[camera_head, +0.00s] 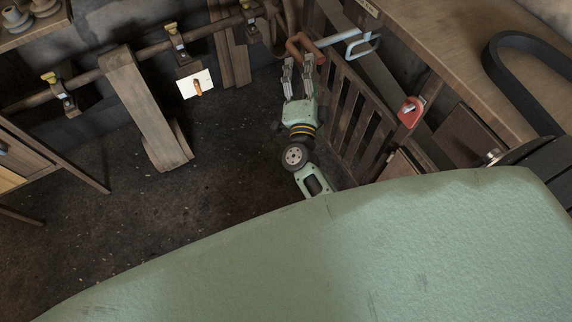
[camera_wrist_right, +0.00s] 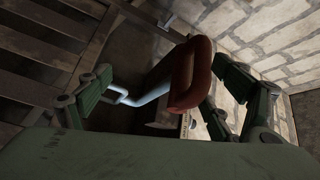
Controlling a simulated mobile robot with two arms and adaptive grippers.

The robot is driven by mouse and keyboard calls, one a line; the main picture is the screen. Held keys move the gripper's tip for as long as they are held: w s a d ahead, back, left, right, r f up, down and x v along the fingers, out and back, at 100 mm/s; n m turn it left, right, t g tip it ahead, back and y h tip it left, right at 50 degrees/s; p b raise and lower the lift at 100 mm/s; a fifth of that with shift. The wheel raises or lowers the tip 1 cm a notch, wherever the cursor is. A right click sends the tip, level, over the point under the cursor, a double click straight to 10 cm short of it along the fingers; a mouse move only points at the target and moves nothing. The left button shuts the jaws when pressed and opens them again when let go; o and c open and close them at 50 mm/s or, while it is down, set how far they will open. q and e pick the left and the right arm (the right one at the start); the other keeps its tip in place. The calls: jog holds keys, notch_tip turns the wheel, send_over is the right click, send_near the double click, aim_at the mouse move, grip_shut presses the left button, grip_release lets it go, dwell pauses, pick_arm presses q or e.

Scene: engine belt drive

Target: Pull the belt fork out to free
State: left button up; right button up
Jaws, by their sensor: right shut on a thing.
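The belt fork shows at the top middle of the head view. It has a red-brown loop handle (camera_head: 301,44) and a pale blue metal rod ending in an open loop (camera_head: 362,44) to the right, over the slatted guard. My right gripper (camera_head: 298,62) reaches up from below and is shut on the handle. In the right wrist view, the handle (camera_wrist_right: 184,80) stands between the fingers of the right gripper (camera_wrist_right: 155,103), and the pale rod (camera_wrist_right: 150,95) runs left. The exact finger contact is partly hidden. My left gripper is not in view.
The slatted wooden guard (camera_head: 346,112) stands right of my right gripper. A shaft (camera_head: 84,80) with a broad belt (camera_head: 140,100) is left. The floor between is clear.

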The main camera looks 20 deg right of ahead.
jog(key=shift+o, duration=1.1)
jog(key=s+a+f+n+y, duration=0.1)
jog(key=a+f+n+y, duration=0.2)
jog(key=f, duration=0.6)
jog(key=shift+s+a+f+n+g+y, duration=0.25)
jog(key=shift+s+a+n+g+y, duration=0.05)
jog(key=shift+a, duration=0.3)
jog(key=f, duration=0.1)
jog(key=a+f+n+y, duration=0.1)
jog(key=f, duration=0.1)
jog(key=a+f+n, duration=0.1)
jog(key=shift+w+a+f+g+y+b, duration=0.2)
jog(key=shift+w+f+g+y+b, duration=0.1)
jog(key=shift+f+y, duration=0.1)
jog(key=c, duration=0.9)
jog(key=shift+s+a+f+n+g+y+b, duration=0.15)
jog(key=shift+s+a+f+n+g+y, duration=0.9)
jog(key=shift+f, duration=1.65)
jog(key=shift+s+a+f+n+g+y+b, duration=0.2)
jog(key=shift+s+a+f+n+y, duration=0.2)
jog(key=shift+s+f+n, duration=1.45)
jog(key=shift+s+a+f+n+g+y+b, duration=0.15)
jog(key=shift+s+a+f+n+g+y, duration=0.55)
jog(key=shift+s+f, duration=1.95)
jog(key=shift+c, duration=0.2)
jog(key=shift+w+a+f, duration=0.1)
jog(key=shift+w+f, duration=0.85)
jog(key=shift+w, duration=0.05)
